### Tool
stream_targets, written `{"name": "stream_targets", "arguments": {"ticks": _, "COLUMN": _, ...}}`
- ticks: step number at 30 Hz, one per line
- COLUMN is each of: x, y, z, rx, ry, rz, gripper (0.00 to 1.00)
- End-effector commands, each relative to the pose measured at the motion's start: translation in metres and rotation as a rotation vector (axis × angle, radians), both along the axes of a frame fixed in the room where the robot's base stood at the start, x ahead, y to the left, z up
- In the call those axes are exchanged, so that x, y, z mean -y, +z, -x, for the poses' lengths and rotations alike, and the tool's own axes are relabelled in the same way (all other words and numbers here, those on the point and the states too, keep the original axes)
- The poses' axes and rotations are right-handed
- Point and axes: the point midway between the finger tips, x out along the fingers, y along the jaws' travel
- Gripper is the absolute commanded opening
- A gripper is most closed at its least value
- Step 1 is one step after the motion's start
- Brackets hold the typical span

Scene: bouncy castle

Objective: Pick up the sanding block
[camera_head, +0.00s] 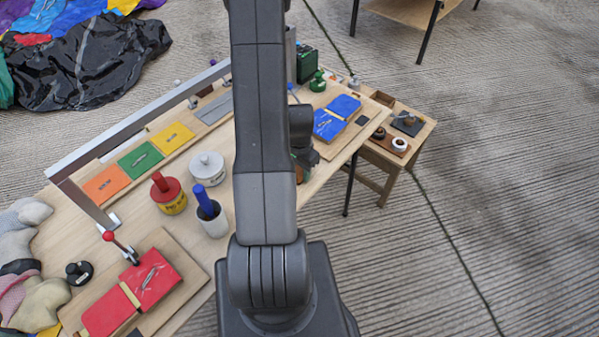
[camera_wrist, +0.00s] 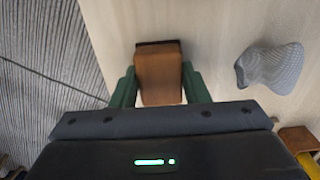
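The sanding block, a brown block with a dark face at its far end (camera_wrist: 160,75), is between the two green fingers of my gripper (camera_wrist: 160,86) in the wrist view. One finger lies close along each side of it. I cannot tell whether both fingers press on it. The block is over or on the pale wooden tabletop; I see no clear gap beneath it. In the head view my arm hides the block and most of my gripper.
A grey crumpled object (camera_wrist: 270,68) lies to the right of the block in the wrist view. Ribbed floor lies open at right.

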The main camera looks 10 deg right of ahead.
Motion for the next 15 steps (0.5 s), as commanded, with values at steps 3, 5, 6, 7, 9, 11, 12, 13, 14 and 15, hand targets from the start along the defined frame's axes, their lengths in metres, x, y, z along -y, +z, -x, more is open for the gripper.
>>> {"name": "stream_targets", "arguments": {"ticks": 3, "x": 0.0000, "y": 0.0002, "z": -0.0001, "rx": 0.000, "ry": 0.000, "rz": 0.000, "gripper": 0.14}}
{"name": "stream_targets", "arguments": {"ticks": 5, "x": 0.0000, "y": 0.0002, "z": -0.0001, "rx": 0.000, "ry": 0.000, "rz": 0.000, "gripper": 0.14}}
{"name": "stream_targets", "arguments": {"ticks": 6, "x": 0.0000, "y": 0.0002, "z": -0.0001, "rx": 0.000, "ry": 0.000, "rz": 0.000, "gripper": 0.14}}
{"name": "stream_targets", "arguments": {"ticks": 7, "x": 0.0000, "y": 0.0002, "z": -0.0001, "rx": 0.000, "ry": 0.000, "rz": 0.000, "gripper": 0.14}}
{"name": "stream_targets", "arguments": {"ticks": 9, "x": 0.0000, "y": 0.0005, "z": -0.0002, "rx": 0.000, "ry": 0.000, "rz": 0.000, "gripper": 0.14}}
{"name": "stream_targets", "arguments": {"ticks": 11, "x": 0.0000, "y": 0.0013, "z": -0.0003, "rx": 0.001, "ry": 0.000, "rz": 0.000, "gripper": 0.14}}
{"name": "stream_targets", "arguments": {"ticks": 12, "x": 0.0001, "y": 0.0023, "z": -0.0004, "rx": 0.001, "ry": 0.000, "rz": 0.000, "gripper": 0.14}}
{"name": "stream_targets", "arguments": {"ticks": 13, "x": 0.0001, "y": 0.0033, "z": -0.0004, "rx": 0.001, "ry": 0.000, "rz": 0.000, "gripper": 0.14}}
{"name": "stream_targets", "arguments": {"ticks": 14, "x": 0.0001, "y": 0.0046, "z": -0.0004, "rx": 0.001, "ry": 0.000, "rz": 0.000, "gripper": 0.14}}
{"name": "stream_targets", "arguments": {"ticks": 15, "x": 0.0001, "y": 0.0069, "z": -0.0006, "rx": 0.001, "ry": 0.000, "rz": 0.000, "gripper": 0.14}}
